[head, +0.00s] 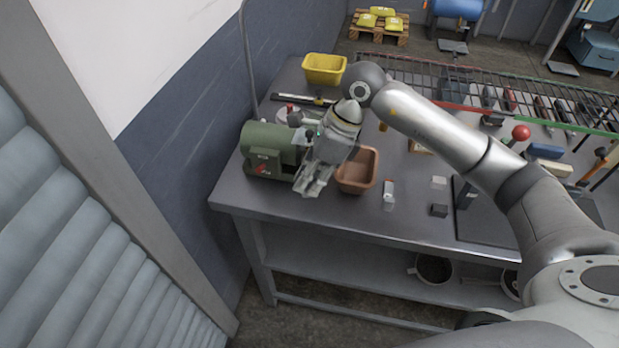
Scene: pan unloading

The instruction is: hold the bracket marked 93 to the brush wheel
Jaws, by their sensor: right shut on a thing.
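A green bench machine (262,150) stands at the left end of the grey workbench. The brush wheel cannot be made out clearly; my right gripper and wrist cover the machine's right side. My right gripper (312,184) points down beside the machine's right end, close to it. It is shut on a small grey piece, which looks like a bracket but is mostly hidden by the fingers. No number can be read on it, and I cannot tell whether it touches the wheel. My left gripper is not in view.
A brown bin (358,172) stands just right of my right gripper. A yellow bin (324,68) is at the back. A wire rack (470,85) runs along the back. The bench's front left corner is clear.

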